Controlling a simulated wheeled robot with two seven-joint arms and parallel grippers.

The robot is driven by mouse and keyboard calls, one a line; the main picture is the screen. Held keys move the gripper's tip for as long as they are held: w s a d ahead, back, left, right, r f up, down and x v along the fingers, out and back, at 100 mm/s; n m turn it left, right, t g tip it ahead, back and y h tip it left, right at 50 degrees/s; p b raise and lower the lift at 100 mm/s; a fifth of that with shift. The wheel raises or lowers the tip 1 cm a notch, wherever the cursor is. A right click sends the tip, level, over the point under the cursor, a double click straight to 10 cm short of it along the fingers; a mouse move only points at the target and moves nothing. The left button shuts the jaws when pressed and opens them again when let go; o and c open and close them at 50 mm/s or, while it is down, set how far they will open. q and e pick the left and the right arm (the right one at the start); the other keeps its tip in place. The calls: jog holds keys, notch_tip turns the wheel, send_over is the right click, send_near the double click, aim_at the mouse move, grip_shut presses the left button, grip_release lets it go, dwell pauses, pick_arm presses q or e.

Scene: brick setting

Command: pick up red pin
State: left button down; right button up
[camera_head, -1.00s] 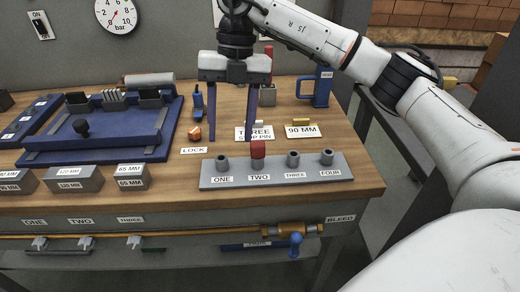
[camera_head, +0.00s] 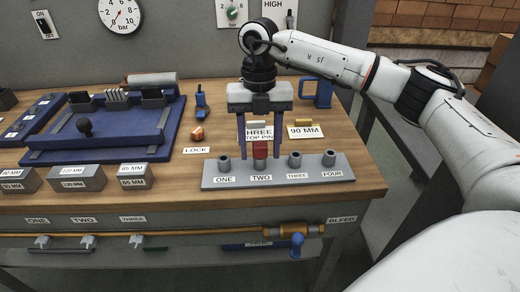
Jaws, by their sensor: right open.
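The red pin (camera_head: 261,151) stands upright in the hole labelled TWO of the grey pin block (camera_head: 222,182) near the table's front edge. My right gripper (camera_head: 260,156) points down, with one blue finger on each side of the red pin. Its jaws are open, and I cannot tell whether a finger touches the pin. The pin's lower part is hidden in the block. The holes ONE, THREE and FOUR show as empty grey sockets. My left gripper is not in view.
A blue fixture (camera_head: 100,140) fills the left of the table. Grey gauge blocks (camera_head: 84,178) stand at the front left. An orange piece (camera_head: 197,133) lies by the LOCK label. A 90 MM plate (camera_head: 303,131) and a blue handle (camera_head: 318,92) are behind. A brass pipe (camera_head: 190,232) runs below the front edge.

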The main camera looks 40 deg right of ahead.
jog(key=shift+f, duration=0.15)
jog(key=c, duration=1.1)
